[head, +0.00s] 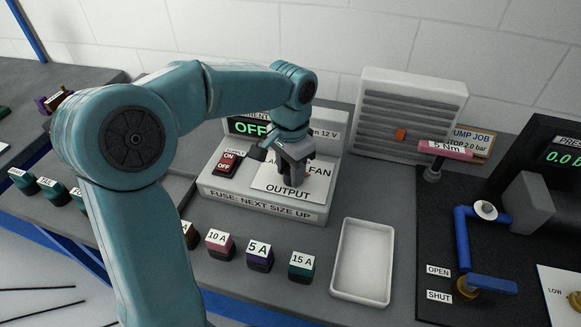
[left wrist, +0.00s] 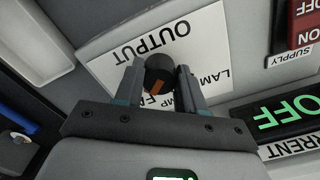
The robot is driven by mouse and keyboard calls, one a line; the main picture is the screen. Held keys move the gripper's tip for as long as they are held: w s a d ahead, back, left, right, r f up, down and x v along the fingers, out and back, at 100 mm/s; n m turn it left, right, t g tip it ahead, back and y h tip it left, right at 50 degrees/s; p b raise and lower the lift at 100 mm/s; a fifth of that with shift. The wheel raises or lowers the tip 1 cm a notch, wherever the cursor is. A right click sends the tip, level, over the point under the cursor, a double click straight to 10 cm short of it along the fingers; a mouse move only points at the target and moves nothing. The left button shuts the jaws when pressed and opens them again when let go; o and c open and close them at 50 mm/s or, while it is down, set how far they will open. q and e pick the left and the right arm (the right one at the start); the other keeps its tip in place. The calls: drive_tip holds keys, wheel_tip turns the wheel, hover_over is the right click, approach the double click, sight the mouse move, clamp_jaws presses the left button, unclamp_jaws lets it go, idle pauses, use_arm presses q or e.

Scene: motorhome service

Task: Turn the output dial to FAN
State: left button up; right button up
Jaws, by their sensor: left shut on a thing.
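The white output plate (head: 268,182), lettered OUTPUT and FAN, is on the grey power unit (head: 250,205). My left gripper (head: 296,176) is shut on the output dial and hides most of it in the head view. In the left wrist view the dark round dial (left wrist: 160,72) sits between the two fingers, with an orange pointer mark (left wrist: 157,87) on it. The fingers partly cover the labels around the dial, so I cannot tell surely which label the pointer faces. The word LAMP also shows on the plate. My right gripper is not in view.
A red supply switch (head: 228,163) and a green OFF display (head: 252,129) are close to the gripper. Several labelled fuses (head: 260,255) and a white tray (head: 363,262) stand in front.

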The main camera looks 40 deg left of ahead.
use_arm(q)
drive_tip(key=shift+w+r, duration=0.1)
drive_tip(key=shift+r, duration=0.05)
drive_tip(key=o, duration=1.1)
drive_tip(key=shift+c, duration=0.2)
wheel_tip(320, 180, up, 7)
drive_tip(key=p, duration=0.6)
drive_tip(key=shift+r+p, duration=0.15)
drive_tip(key=shift+p, duration=0.2)
drive_tip(key=shift+r, duration=0.35)
drive_tip(key=shift+p, duration=0.35)
